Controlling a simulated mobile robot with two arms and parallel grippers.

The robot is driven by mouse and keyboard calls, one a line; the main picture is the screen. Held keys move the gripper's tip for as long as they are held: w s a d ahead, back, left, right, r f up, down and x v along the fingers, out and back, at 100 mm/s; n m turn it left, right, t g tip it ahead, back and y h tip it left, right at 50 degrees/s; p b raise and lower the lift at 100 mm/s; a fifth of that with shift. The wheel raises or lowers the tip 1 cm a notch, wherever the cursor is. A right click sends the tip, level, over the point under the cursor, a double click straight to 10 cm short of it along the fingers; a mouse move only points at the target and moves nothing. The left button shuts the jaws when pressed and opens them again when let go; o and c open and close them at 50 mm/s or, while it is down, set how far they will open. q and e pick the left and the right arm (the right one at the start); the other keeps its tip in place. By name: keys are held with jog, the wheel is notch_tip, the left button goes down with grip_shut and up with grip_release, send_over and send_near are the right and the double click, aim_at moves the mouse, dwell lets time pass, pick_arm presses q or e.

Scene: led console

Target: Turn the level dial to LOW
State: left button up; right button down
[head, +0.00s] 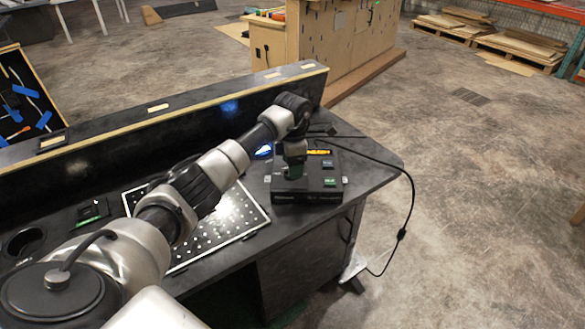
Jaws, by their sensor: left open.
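The dark console box (310,196) sits on the right end of the black workbench. Its top carries a lit amber display (319,152), a small bluish key (327,164) and a green key (330,182). My left arm reaches across the bench from the lower left. My left gripper (293,174) points down over the left part of the console's top, and it is open. The level dial cannot be made out; the gripper covers that part of the top. I cannot tell whether the fingers touch anything. My right gripper is out of view.
A perforated metal plate (226,222) lies on the bench left of the console. A black cable (410,200) runs from the console over the bench's right edge. A low partition (110,128) stands along the back. The concrete floor at right is mostly clear.

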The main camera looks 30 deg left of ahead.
pick_arm(q)
jog(key=shift+f, duration=1.05)
jog(key=c, duration=0.9)
